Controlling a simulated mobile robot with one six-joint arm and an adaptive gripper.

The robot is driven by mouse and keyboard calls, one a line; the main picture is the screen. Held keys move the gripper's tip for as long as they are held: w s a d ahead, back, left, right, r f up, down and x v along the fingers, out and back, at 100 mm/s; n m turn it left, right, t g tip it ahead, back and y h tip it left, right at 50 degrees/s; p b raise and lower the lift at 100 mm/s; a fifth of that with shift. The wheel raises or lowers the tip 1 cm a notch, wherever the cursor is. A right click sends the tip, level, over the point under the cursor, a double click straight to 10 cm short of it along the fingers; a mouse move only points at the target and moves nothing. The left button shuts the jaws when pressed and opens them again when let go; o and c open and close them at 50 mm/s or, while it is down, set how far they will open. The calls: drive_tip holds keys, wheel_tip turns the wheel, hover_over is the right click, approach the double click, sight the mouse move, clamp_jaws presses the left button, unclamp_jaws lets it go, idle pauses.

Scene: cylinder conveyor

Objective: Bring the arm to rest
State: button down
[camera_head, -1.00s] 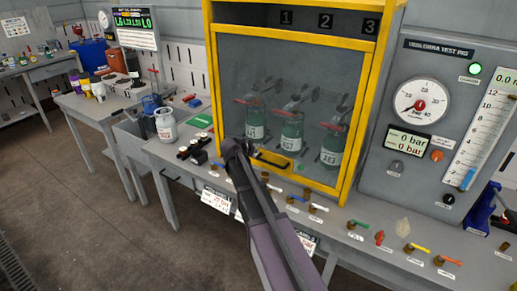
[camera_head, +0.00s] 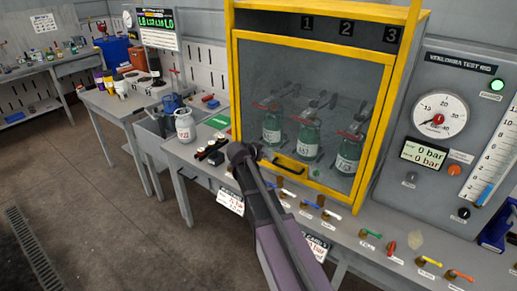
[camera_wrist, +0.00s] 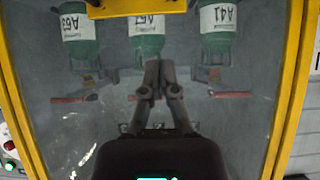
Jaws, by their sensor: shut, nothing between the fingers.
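My gripper (camera_head: 246,154) is at the front of the yellow-framed cabinet, near its lower left edge and the door handle (camera_head: 291,167). In the wrist view my gripper (camera_wrist: 159,66) is shut with its fingertips together and nothing between them. The cabinet's clear door (camera_wrist: 60,120) lies beyond the fingers, with several green cylinders (camera_wrist: 146,42) behind it. I cannot tell whether the gripper touches the door. My arm reaches up from the bottom middle of the head view.
A white cylinder (camera_head: 185,127) stands on the bench left of the cabinet. Several coloured valve levers (camera_head: 370,234) line the bench front. A test rig panel (camera_head: 440,130) with a gauge stands at right. The floor (camera_head: 110,230) at left is clear.

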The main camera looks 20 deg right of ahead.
drive_tip(key=s+a+f+n+g+y, duration=0.2)
drive_tip(key=s+a+n+y, duration=0.1)
drive_tip(key=s, duration=0.6)
drive_tip(key=s+a+f+n+g+y, duration=0.2)
drive_tip(key=s+a+f+n+y, duration=0.1)
drive_tip(key=s, duration=0.6)
drive_tip(key=s+a+f+n+g+y, duration=0.2)
drive_tip(key=s+a+f+n, duration=0.1)
drive_tip(key=s, duration=0.6)
drive_tip(key=shift+f+n+g+y, duration=0.15)
drive_tip(key=shift+n+g+y, duration=0.25)
drive_tip(key=shift+n, duration=0.3)
